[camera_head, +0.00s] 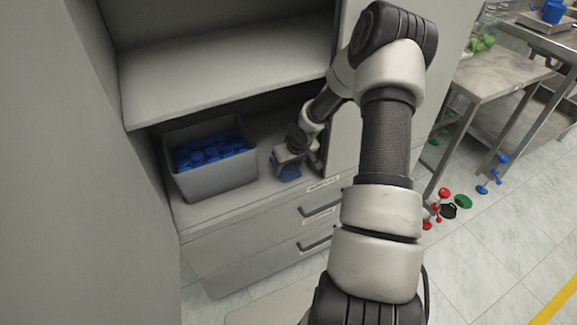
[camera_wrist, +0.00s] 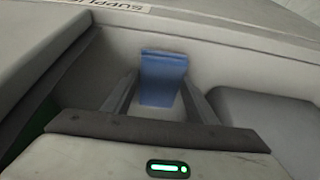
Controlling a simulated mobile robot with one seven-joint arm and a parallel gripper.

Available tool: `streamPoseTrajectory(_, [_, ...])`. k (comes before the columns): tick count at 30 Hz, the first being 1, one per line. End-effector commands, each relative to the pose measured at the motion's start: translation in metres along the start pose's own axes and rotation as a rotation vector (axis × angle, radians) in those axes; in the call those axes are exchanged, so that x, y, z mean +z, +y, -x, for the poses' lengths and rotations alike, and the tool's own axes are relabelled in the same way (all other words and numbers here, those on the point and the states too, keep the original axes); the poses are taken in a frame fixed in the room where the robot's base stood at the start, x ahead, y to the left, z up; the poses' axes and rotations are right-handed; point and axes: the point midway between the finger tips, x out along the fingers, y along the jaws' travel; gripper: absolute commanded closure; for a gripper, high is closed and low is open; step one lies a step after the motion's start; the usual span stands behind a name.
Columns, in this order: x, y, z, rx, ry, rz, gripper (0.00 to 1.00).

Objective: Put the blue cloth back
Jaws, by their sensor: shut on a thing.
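The blue cloth (camera_head: 290,172) is at my gripper (camera_head: 286,167), low over the cabinet's lower shelf in the head view. In the wrist view the blue cloth (camera_wrist: 162,78) is a folded piece between the two fingers of my gripper (camera_wrist: 160,95), which is shut on it. Whether the cloth touches the shelf surface is hard to tell. The lower shelf (camera_head: 240,205) is bare in front of my gripper.
A grey bin (camera_head: 215,180) full of blue caps stands on the shelf left of my gripper. An empty upper shelf (camera_head: 220,75) is above. Drawers with handles (camera_head: 318,208) are below. Red, green and blue pieces lie on the floor at right, near a metal table (camera_head: 495,78).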

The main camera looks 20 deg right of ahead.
Motion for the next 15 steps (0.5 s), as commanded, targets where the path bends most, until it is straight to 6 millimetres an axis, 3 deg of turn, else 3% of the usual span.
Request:
streamPoseTrajectory(1, [0.0014, -0.0003, -0.0032, 0.0, 0.0, 0.0, 0.66])
streamPoseTrajectory(2, [0.0009, -0.0002, -0.0021, 0.0, 0.0, 0.0, 0.44])
streamPoseTrajectory(5, [0.0008, -0.0002, -0.0016, 0.0, 0.0, 0.0, 0.29])
streamPoseTrajectory(15, [-0.001, 0.0001, 0.0027, 0.0, 0.0, 0.0, 0.29])
